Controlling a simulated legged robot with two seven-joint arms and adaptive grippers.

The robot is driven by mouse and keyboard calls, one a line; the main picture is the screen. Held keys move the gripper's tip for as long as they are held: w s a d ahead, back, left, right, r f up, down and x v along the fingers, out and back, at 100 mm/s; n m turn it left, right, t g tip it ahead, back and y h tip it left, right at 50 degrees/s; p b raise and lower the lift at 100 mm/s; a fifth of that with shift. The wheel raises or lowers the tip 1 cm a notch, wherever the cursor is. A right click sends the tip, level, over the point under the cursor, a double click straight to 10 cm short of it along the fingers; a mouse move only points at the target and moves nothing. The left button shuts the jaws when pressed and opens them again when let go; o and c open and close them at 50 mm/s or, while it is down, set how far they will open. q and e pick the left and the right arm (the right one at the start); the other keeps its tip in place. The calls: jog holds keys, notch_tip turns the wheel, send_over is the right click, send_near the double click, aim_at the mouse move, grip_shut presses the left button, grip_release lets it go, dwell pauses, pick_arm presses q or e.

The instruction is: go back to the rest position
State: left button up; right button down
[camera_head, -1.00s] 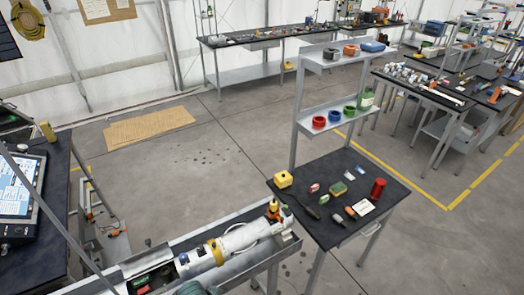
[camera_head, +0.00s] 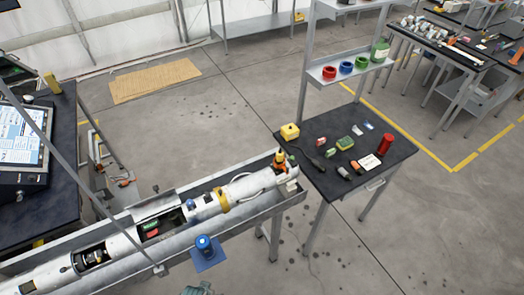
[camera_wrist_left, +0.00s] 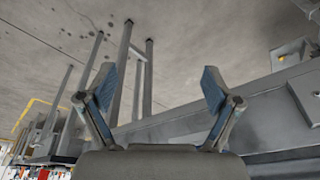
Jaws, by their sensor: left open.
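My left gripper (camera_wrist_left: 158,82) shows in the left wrist view with its two blue-padded fingers spread wide apart. Nothing is between them; grey floor and metal legs show behind. A long grey metal trough edge (camera_wrist_left: 255,110) runs behind and to the right of the fingers. In the head view I cannot make out either gripper for certain. My right gripper is not in view. The trough (camera_head: 265,212) also shows in the head view, with a long white tube assembly (camera_head: 248,187) lying in it.
A black-topped table (camera_head: 318,180) with small parts stands right of the trough. A screen (camera_head: 20,145) is at the left. The floor (camera_head: 235,110) behind the trough is open, with a cardboard sheet (camera_head: 155,80).

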pick_arm(q)
jog(key=s+f+g+b, duration=0.1)
jog(key=s+f+b, duration=0.15)
jog(key=f, duration=0.95)
jog(key=s+f+b, duration=0.1)
jog(key=s+f, duration=0.2)
jog(key=f, duration=0.8)
jog(key=s+a+f+g+b, duration=0.1)
jog(key=s+a+f+b, duration=0.2)
jog(key=s+f, duration=1.2)
jog(key=shift+s+a+f, duration=0.15)
jog(key=shift+s+a, duration=0.05)
